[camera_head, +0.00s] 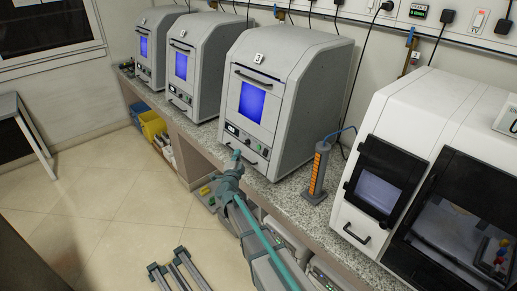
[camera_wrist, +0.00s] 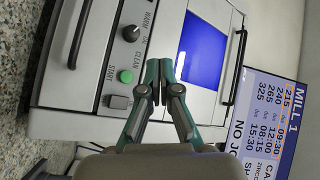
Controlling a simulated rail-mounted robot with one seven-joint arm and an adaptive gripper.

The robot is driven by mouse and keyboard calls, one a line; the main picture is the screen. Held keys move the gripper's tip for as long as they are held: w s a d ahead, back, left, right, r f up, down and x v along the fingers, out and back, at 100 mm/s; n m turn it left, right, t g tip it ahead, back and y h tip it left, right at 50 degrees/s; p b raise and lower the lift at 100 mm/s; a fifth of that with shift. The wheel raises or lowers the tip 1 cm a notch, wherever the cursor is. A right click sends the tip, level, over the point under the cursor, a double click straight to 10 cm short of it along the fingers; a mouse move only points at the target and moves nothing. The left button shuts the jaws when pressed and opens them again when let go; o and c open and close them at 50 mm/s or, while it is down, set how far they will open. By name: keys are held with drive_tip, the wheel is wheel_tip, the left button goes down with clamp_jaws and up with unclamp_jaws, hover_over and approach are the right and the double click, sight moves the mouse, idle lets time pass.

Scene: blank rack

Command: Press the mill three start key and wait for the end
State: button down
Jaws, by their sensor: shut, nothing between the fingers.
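Three grey mills stand in a row on the bench. In the wrist view the fingers (camera_wrist: 159,68) are shut and empty, pointing at the mill's front panel. A round green key (camera_wrist: 126,76) marked START lies just left of the fingertips there, and looks uncovered. Whether the fingertips touch the panel I cannot tell.
The other mills (camera_head: 188,65) and (camera_head: 152,45) stand farther left. An orange-marked column (camera_head: 318,170) stands right of the nearest mill, then a white machine (camera_head: 405,130). In the wrist view, a display panel (camera_wrist: 262,115) is headed MILL 1.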

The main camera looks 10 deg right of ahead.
sight(259, 147)
drive_tip(key=shift+d, duration=0.1)
drive_tip(key=w+d+f+b, duration=0.2)
drive_tip(key=w+d+b, duration=0.1)
drive_tip(key=d, duration=0.4)
drive_tip(key=shift+w+d+b, duration=0.2)
drive_tip(key=shift+w+b, duration=0.1)
drive_tip(key=shift+w, duration=0.25)
drive_tip(key=shift+d, duration=0.15)
idle(1.2)
drive_tip(key=shift+w+d+b, duration=0.2)
drive_tip(key=shift+b, duration=0.15)
